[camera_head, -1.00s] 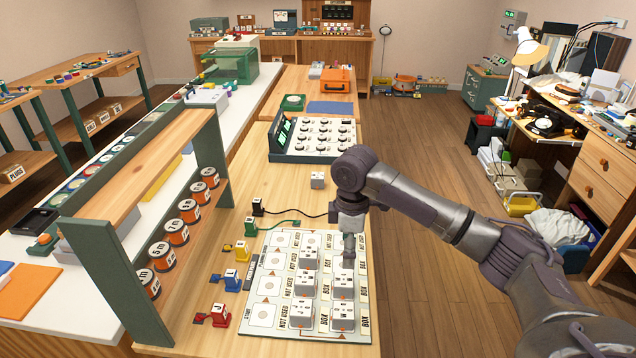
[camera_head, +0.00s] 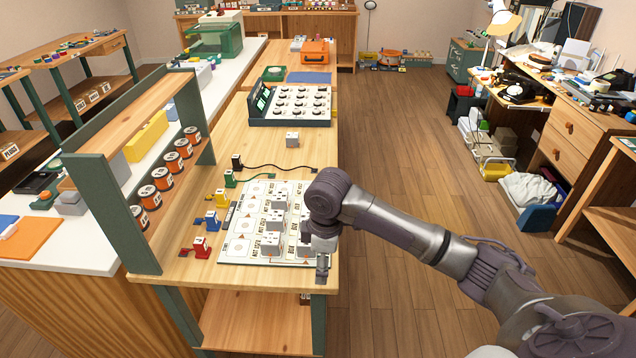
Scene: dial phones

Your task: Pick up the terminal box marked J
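Several small grey terminal boxes stand on the white printed board, among them a front left one (camera_head: 272,243) and a front right one (camera_head: 304,248). Another grey box (camera_head: 292,139) stands alone behind the board (camera_head: 238,250). The letters on the boxes are too small to read, so I cannot tell which is marked J. My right gripper (camera_head: 323,276) points down beside the board's front right corner, near the table edge. It looks empty, but its fingers are too small to tell open from shut. My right arm hides part of the board's right side. My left gripper is not in view.
Red (camera_head: 200,246), blue (camera_head: 212,220), yellow and green connectors line the board's left side. A green-framed wooden rack (camera_head: 130,230) with orange spools stands further left. A dial panel (camera_head: 290,120) lies behind. Floor (camera_head: 420,150) is open to the right.

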